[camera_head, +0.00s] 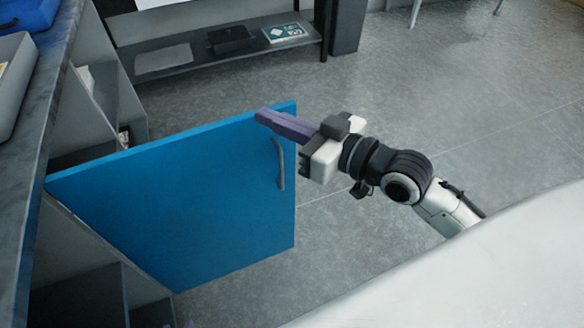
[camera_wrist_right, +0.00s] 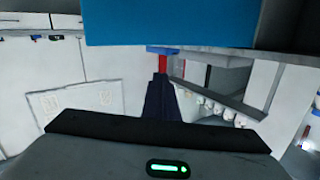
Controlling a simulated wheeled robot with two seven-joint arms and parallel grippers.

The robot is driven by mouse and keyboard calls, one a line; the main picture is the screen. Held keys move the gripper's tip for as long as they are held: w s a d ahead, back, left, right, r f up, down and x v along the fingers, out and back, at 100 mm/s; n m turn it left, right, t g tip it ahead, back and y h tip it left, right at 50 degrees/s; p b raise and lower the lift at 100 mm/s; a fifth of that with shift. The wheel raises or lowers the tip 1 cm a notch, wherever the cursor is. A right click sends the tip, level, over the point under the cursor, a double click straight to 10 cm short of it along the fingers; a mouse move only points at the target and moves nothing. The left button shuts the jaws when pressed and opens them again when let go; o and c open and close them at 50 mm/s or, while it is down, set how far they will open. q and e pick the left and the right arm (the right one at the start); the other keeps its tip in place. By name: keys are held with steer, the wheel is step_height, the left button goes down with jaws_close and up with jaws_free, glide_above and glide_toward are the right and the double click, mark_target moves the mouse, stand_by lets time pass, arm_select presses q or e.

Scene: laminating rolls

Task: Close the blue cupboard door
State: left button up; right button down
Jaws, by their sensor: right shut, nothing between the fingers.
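The blue cupboard door (camera_head: 200,200) stands wide open in the head view, swung out from the cabinet on the left. Its grey handle (camera_head: 280,165) is near its free edge. My right gripper (camera_head: 262,116) is shut and empty, its fingers at the top of the door near the free corner. I cannot tell whether they touch it. In the right wrist view, the shut fingers (camera_wrist_right: 160,82) point forward, and a blue panel (camera_wrist_right: 170,22), likely the door, fills the top. My left gripper is not in view.
The cabinet's dark countertop (camera_head: 45,110) runs along the left, with a grey tray (camera_head: 14,85) and a blue container (camera_head: 28,14) on it. Open shelves lie below. A low dark shelf (camera_head: 220,55) stands at the back. The floor (camera_head: 480,110) right of the door is clear.

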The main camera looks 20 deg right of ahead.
steer(key=s+d+f+m+t+h+b, duration=0.1)
steer(key=s+d+f+m+h, duration=0.1)
steer(key=f, duration=0.4)
steer(key=s+d+f+m+t+h+b, duration=0.1)
steer(key=s+f+t+h, duration=0.1)
steer(key=f, duration=0.4)
steer(key=m+h+b, duration=0.1)
steer(key=m+h, duration=0.1)
steer(key=h, duration=0.3)
glide_toward(291, 149)
steer(key=w+b, duration=0.1)
steer(key=w, duration=0.5)
steer(key=shift+d+f, duration=0.1)
steer(key=shift+d, duration=0.05)
steer(key=shift+w, duration=0.2)
steer(key=shift+w, duration=0.1)
